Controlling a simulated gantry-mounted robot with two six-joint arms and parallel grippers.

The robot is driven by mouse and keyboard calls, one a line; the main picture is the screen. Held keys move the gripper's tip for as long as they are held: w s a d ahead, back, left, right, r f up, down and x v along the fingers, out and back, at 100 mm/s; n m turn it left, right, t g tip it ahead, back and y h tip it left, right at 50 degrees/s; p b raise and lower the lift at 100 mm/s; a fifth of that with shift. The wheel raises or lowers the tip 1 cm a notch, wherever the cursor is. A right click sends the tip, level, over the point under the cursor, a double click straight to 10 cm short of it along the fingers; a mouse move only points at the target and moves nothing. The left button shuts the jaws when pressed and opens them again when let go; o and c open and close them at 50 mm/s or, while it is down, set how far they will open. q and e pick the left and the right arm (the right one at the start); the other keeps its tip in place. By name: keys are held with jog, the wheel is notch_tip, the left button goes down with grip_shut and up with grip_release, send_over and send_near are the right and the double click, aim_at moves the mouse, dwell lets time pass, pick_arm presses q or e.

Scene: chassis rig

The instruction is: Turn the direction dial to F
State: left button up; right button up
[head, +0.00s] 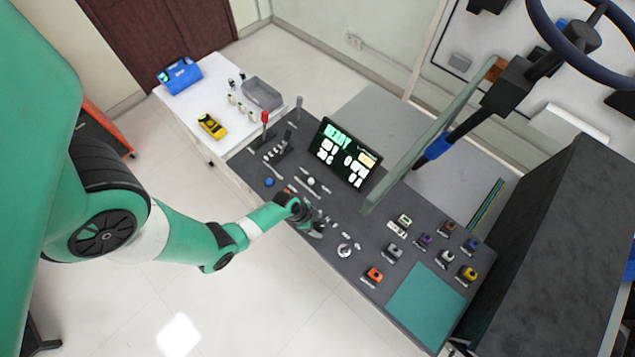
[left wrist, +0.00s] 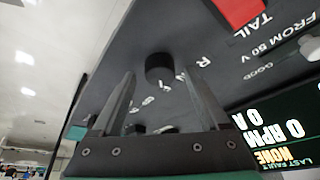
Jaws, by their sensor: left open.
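A dark round knob (left wrist: 160,68), which looks like the direction dial, shows in the left wrist view on the dark panel. White letters stand near it, an R among them; I cannot read where the dial points. My left gripper (left wrist: 158,78) is open, its two fingers on either side of the knob in the picture; contact cannot be told. In the head view my left gripper (head: 311,224) is low over the front part of the console (head: 365,215), and the dial is not clear there. My right gripper is not in view.
A lit screen (head: 345,152) stands behind the gripper. Several coloured switches sit on the console's right half, with an orange one (head: 374,275) near its front edge. A red-topped lever (head: 265,118) rises at left. A green bar (head: 420,145) slants above the console.

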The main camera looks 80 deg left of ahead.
pick_arm(q)
jog(key=p+v, duration=1)
jog(key=v, duration=0.1)
jog(key=shift+r, duration=0.2)
jog(key=shift+a, duration=0.1)
